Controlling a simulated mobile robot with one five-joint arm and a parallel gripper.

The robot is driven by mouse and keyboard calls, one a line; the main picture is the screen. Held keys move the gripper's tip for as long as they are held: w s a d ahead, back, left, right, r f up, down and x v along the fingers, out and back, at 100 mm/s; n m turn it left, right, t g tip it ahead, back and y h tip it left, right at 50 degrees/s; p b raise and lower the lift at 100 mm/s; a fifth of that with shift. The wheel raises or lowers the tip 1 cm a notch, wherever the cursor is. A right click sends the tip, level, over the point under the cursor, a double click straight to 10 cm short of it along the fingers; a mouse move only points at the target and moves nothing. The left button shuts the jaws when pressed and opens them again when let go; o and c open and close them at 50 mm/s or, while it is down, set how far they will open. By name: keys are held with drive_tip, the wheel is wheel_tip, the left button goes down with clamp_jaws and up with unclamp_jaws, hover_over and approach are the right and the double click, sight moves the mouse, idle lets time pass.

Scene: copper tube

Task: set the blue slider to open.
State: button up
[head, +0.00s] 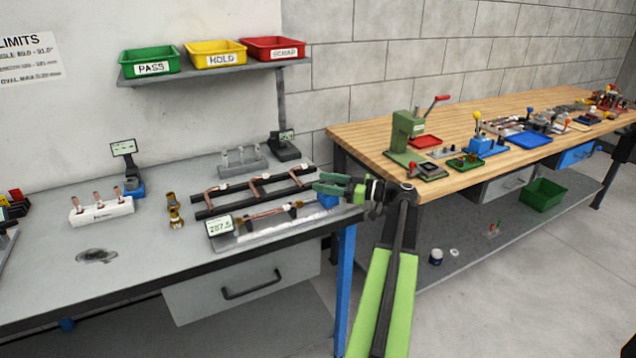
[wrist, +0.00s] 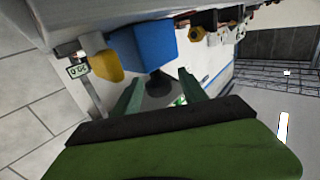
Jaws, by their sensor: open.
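The blue slider (head: 327,201) is a small blue block at the right end of the measuring fixture (head: 262,232) on the grey bench. In the wrist view the blue block (wrist: 142,48) is large, just beyond my fingertips. My gripper (head: 316,184) is open at the bench's right end, above and beside the blue block, and partly covers it. In the wrist view my gripper's two green fingers (wrist: 158,84) are spread with nothing between them; a dark rounded part shows beyond the gap. Whether a finger touches the block I cannot tell.
A copper tube (head: 265,220) lies on the fixture behind a display (head: 219,226). A black rack (head: 255,190) with copper tubes stands just behind. Brass parts (head: 175,212) stand to the left. A wooden bench (head: 450,170) with tools is at right. The bench's front left is mostly clear.

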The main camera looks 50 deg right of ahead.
drive_tip(key=v, duration=1.5)
drive_tip(key=shift+s, duration=0.2)
drive_tip(key=shift+d, duration=0.1)
